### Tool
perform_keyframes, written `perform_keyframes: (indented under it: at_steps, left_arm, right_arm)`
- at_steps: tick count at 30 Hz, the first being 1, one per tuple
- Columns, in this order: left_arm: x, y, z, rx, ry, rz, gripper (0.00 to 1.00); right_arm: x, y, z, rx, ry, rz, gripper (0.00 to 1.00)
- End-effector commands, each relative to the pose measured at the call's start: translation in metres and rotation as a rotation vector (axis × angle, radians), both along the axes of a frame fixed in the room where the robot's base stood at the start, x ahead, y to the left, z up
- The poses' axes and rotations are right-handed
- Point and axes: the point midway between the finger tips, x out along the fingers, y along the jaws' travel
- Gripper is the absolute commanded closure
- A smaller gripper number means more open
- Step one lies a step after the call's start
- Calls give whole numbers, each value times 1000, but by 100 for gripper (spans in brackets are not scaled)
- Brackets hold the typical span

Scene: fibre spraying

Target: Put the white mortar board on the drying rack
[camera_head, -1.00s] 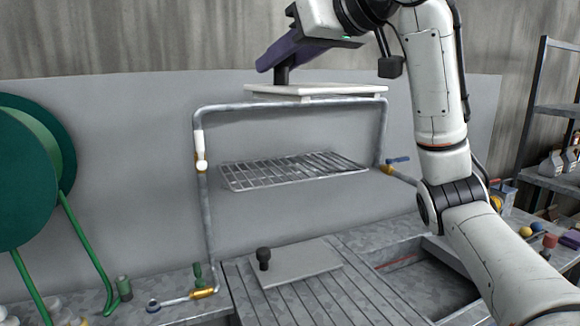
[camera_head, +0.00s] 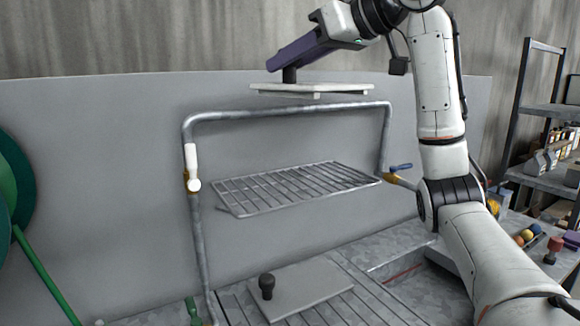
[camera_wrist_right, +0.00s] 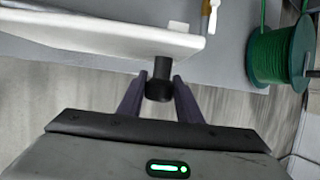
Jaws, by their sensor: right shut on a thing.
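The white mortar board (camera_head: 335,90) hangs level in the air, a little above the top bar of the pipe frame in the head view. My right gripper (camera_head: 288,72), with purple fingers, is shut on the black knob on top of the board. In the right wrist view the purple fingers (camera_wrist_right: 158,92) close around the black knob, and the white board (camera_wrist_right: 110,38) shows beyond it. The wire drying rack (camera_head: 295,186) is empty and lies inside the pipe frame, below the board. My left gripper is not in view.
The grey pipe frame (camera_head: 290,112) stands around the rack, with a white handle on its left post and a blue-handled valve at right. A grey board with a black knob (camera_head: 310,287) lies on the slatted bench. Shelves (camera_head: 550,150) stand at right.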

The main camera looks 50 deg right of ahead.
Motion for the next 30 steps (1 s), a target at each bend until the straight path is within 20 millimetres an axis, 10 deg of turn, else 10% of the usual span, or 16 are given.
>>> perform_keyframes:
  at_steps: [15, 30]
  left_arm:
    - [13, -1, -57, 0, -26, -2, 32]
    - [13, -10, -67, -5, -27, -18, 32]
  right_arm:
    - [0, 1, -142, -1, 1, 3, 100]
    - [0, 1, -198, 0, -2, 1, 100]
